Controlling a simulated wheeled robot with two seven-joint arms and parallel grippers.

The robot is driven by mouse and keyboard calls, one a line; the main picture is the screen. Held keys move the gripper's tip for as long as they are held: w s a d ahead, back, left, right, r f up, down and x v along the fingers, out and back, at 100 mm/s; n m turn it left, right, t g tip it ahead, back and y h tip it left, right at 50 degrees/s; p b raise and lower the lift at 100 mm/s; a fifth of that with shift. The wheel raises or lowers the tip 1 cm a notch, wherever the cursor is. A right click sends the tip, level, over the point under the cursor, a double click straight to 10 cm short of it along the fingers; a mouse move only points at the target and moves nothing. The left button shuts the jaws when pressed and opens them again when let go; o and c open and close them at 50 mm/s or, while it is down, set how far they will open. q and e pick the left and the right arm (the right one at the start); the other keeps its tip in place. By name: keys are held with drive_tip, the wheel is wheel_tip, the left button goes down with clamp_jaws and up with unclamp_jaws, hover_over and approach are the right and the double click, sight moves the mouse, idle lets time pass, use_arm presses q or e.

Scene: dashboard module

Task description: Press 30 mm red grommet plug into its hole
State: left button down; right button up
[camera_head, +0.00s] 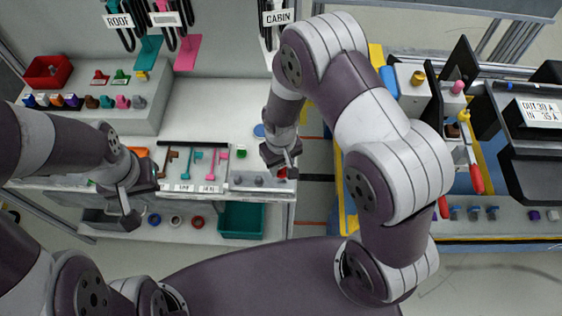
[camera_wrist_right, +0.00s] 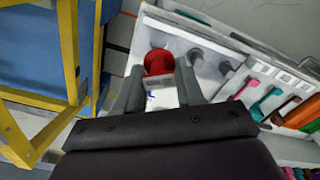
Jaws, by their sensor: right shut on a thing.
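The red grommet plug (camera_wrist_right: 158,62) shows at the fingertips of my right gripper (camera_wrist_right: 160,78) in the right wrist view. The gripper is shut on it, with a finger on each side. In the head view the right gripper (camera_head: 280,160) is over the right front corner of the white bench, and a little of the red plug (camera_head: 282,173) shows below it. My left gripper (camera_head: 132,205) hangs empty in front of the bench at the left; its finger gap is unclear. I cannot make out the plug's hole in either view.
Grey round pegs (camera_wrist_right: 195,56) stand on a pale holder beside the plug. Coloured keys (camera_head: 195,160) lie left of it. The yellow-framed dashboard station (camera_head: 348,215) is at right, across a floor gap. A teal bin (camera_head: 241,220) sits on the lower shelf.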

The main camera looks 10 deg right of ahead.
sight(281, 173)
wheel_tip(281, 173, down, 4)
drive_tip(key=shift+f+b, duration=0.2)
drive_tip(key=shift+b, duration=1.05)
drive_tip(key=shift+f, duration=0.1)
drive_tip(key=shift+p, duration=0.35)
drive_tip(key=shift+f+b, duration=0.8)
drive_tip(key=shift+f, duration=0.15)
idle(0.3)
drive_tip(key=shift+r, duration=0.1)
drive_tip(key=shift+r+p, duration=0.7)
drive_tip(key=shift+p, duration=0.05)
idle(1.2)
